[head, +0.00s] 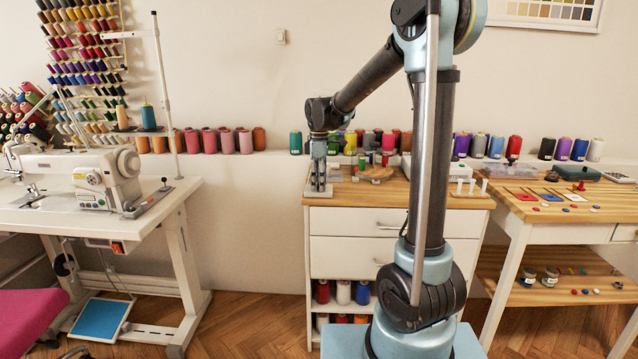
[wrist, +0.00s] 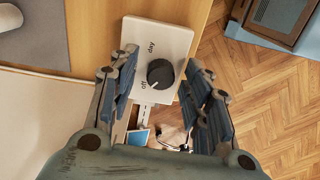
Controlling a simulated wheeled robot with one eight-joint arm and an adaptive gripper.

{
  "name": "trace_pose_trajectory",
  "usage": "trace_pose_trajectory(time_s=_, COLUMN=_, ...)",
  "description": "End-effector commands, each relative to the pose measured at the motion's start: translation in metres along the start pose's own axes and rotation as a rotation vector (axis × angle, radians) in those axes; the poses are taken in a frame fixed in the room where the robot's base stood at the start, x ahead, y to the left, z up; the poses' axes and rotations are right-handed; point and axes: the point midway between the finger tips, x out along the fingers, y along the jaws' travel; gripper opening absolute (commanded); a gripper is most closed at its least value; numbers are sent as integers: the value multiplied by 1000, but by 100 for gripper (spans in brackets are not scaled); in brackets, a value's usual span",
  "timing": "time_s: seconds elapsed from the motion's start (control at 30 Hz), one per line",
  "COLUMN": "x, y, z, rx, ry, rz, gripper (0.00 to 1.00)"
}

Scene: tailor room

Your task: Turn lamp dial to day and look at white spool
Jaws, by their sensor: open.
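The lamp dial is a black round knob (wrist: 160,73) on a white plate (wrist: 172,39) lettered "day" and "off", in the wrist view. A pale mark on the knob seems to face "off". My gripper (head: 319,186) points down at the left end of the wooden cabinet top. In the wrist view its open fingers stand on either side of the dial, with nothing held; contact with the knob cannot be told. A white spool (head: 343,292) stands on the cabinet's lower shelf, and another pale spool (head: 596,150) on the right ledge. The lamp itself is not clearly visible.
Small spools and a round wooden board (head: 373,174) are on the cabinet top (head: 410,187), right of my gripper. A sewing machine table (head: 150,212) stands left, a wooden worktable (head: 560,212) right. Colored spools line the wall ledge. Floor between the sewing table and cabinet is clear.

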Motion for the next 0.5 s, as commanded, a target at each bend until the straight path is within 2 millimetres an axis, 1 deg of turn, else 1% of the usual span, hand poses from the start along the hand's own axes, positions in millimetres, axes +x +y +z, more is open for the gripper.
trace_pose_trajectory(time_s=0.2, x=0, y=0, z=0, rx=0, ry=0, rz=0, gripper=44)
trace_pose_trajectory(time_s=0.23, x=0, y=0, z=0, rx=0, ry=0, rz=0, gripper=40)
trace_pose_trajectory(time_s=0.27, x=0, y=0, z=0, rx=0, ry=0, rz=0, gripper=33)
trace_pose_trajectory(time_s=0.3, x=0, y=0, z=0, rx=0, ry=0, rz=0, gripper=24)
trace_pose_trajectory(time_s=0.37, x=0, y=0, z=0, rx=0, ry=0, rz=0, gripper=10)
trace_pose_trajectory(time_s=0.4, x=0, y=0, z=0, rx=0, ry=0, rz=0, gripper=1)
trace_pose_trajectory(time_s=0.5, x=0, y=0, z=0, rx=0, ry=0, rz=1, gripper=0)
